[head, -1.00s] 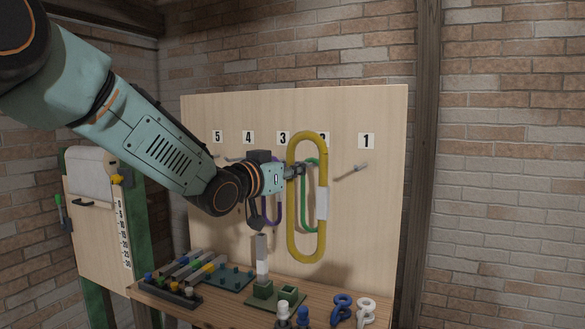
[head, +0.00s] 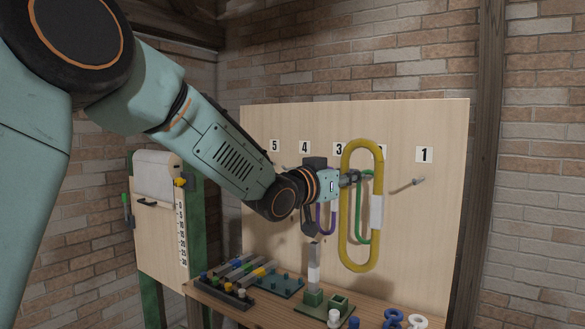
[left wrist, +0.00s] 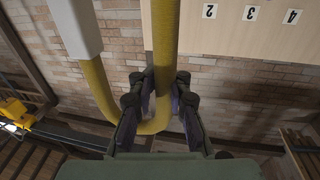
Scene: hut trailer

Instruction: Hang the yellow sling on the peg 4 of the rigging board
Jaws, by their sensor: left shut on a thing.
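The yellow sling (head: 345,215) is a long upright loop with a pale sleeve on its right side. My left gripper (head: 353,178) is shut on its upper left side and holds it in front of the rigging board (head: 435,250), between labels 3 and 1. The left wrist view shows the sling (left wrist: 165,55) between the two fingers of my left gripper (left wrist: 157,100). Label 4 (head: 305,147) is left of the sling; peg 4 is mostly hidden by my wrist. My right gripper is not in view.
A green sling (head: 362,235) and a purple sling (head: 331,223) hang on the board behind. Peg 1 (head: 405,186) is bare. Below, a wooden bench (head: 270,316) carries racks, blocks and shackles. A roll stand (head: 155,235) is at left.

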